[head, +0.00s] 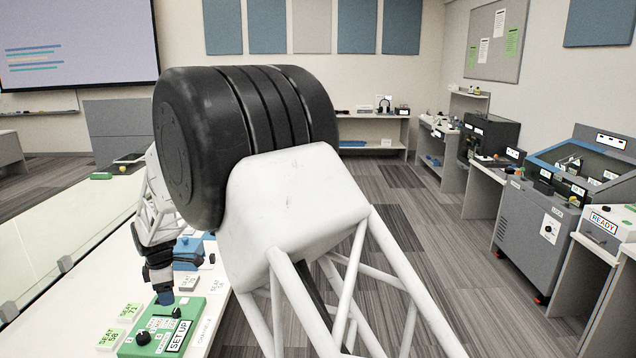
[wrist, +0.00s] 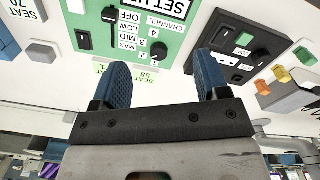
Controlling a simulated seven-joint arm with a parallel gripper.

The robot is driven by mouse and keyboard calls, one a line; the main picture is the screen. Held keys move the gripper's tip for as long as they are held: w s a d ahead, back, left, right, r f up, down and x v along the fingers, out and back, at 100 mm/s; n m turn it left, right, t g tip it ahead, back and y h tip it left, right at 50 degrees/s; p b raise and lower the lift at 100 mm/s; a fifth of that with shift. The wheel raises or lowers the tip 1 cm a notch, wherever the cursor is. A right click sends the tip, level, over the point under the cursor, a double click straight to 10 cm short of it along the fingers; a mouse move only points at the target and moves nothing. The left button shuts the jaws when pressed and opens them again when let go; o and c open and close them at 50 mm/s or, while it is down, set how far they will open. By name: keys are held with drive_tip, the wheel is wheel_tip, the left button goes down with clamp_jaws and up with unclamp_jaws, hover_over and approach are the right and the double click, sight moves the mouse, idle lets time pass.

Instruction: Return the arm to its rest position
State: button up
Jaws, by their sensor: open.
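My gripper (head: 164,294) is low at the left in the head view, above the white bench and beside or over the green SET UP panel (head: 157,347). In the wrist view my gripper (wrist: 161,70) shows two blue fingers spread apart with nothing between them. The green panel (wrist: 178,52) lies beyond the fingertips, with a black knob (wrist: 159,50) and a small black switch (wrist: 109,14). I cannot tell if the fingers touch the panel. My black and white arm fills the middle of the head view and hides part of the bench.
A black panel (wrist: 236,43) and a grey unit with coloured buttons (wrist: 283,92) sit beside the green panel. A glass-like barrier (head: 45,250) runs along the bench's left side. Grey consoles (head: 527,230) stand at the right. The floor (head: 440,230) between is clear.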

drive_tip(key=s+d+r+m, duration=0.25)
drive_tip(key=d+r, duration=0.25)
drive_tip(key=d, duration=0.5)
drive_tip(key=s+d+r+m, duration=0.1)
drive_tip(key=d+r+m, duration=0.2)
drive_tip(key=d+r, duration=0.45)
drive_tip(key=s+d+r+m, duration=0.2)
drive_tip(key=d+r+m, duration=0.15)
drive_tip(key=d, duration=0.85)
drive_tip(key=s+d+r+m+t, duration=0.1)
drive_tip(key=s+d+r+m, duration=0.2)
drive_tip(key=s+d, duration=0.4)
drive_tip(key=s+d+r+m+t, duration=0.15)
drive_tip(key=s+d, duration=0.25)
drive_tip(key=d, duration=0.6)
drive_tip(key=s+d+f+m, duration=0.1)
drive_tip(key=s+d+m, duration=0.4)
drive_tip(key=s, duration=0.6)
drive_tip(key=s+d+f+m, duration=0.1)
drive_tip(key=s+d+m, duration=0.3)
drive_tip(key=s+d, duration=0.5)
drive_tip(key=shift+s+f+m, duration=0.15)
drive_tip(key=shift+s+m, duration=0.2)
drive_tip(key=shift+s, duration=0.9)
